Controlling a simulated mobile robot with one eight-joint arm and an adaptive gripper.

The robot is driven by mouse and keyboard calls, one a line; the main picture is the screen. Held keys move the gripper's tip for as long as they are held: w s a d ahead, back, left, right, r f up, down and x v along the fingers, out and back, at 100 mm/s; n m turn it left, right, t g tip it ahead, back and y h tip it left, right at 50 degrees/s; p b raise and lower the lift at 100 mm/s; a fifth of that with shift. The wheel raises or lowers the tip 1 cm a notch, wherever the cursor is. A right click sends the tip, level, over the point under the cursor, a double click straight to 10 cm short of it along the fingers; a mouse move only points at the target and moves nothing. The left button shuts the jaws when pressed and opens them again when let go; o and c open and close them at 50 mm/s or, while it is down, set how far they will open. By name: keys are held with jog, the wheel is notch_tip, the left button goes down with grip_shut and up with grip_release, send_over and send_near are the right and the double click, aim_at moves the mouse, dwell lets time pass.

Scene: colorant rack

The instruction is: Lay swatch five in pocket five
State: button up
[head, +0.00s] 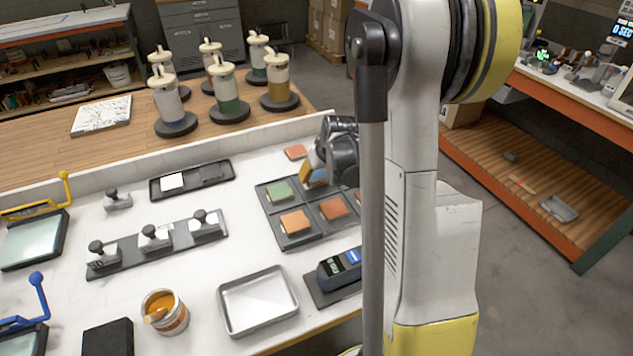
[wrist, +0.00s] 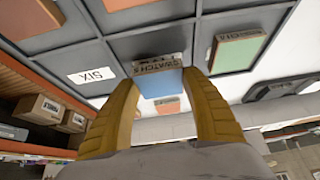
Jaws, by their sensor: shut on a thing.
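My gripper (head: 312,177) reaches down over the back row of the dark swatch tray (head: 264,207). In the wrist view its yellow fingers (wrist: 162,82) are shut on swatch five, a blue tile (wrist: 160,84) with its "SWATCH 5" label edge showing. The blue tile also shows partly below the gripper in the head view (head: 318,176). It is at the middle back pocket, between the green swatch (wrist: 237,52) and the empty pocket marked SIX (wrist: 92,75). I cannot tell whether the tile touches the pocket floor.
Two orange swatches (head: 295,221) (head: 333,208) fill front pockets. Another orange swatch (head: 295,152) lies on the table behind the tray. A color reader (head: 338,267) and a metal tray (head: 258,300) stand in front. My arm hides the tray's right side.

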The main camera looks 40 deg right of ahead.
notch_tip(320, 180, down, 3)
jog(key=shift+r+b, duration=0.2)
jog(key=shift+b, duration=0.15)
jog(key=shift+r, duration=0.15)
jog(key=o, duration=0.6)
jog(key=shift+f, duration=0.25)
jog(key=o, duration=0.4)
jog(key=shift+r, duration=0.1)
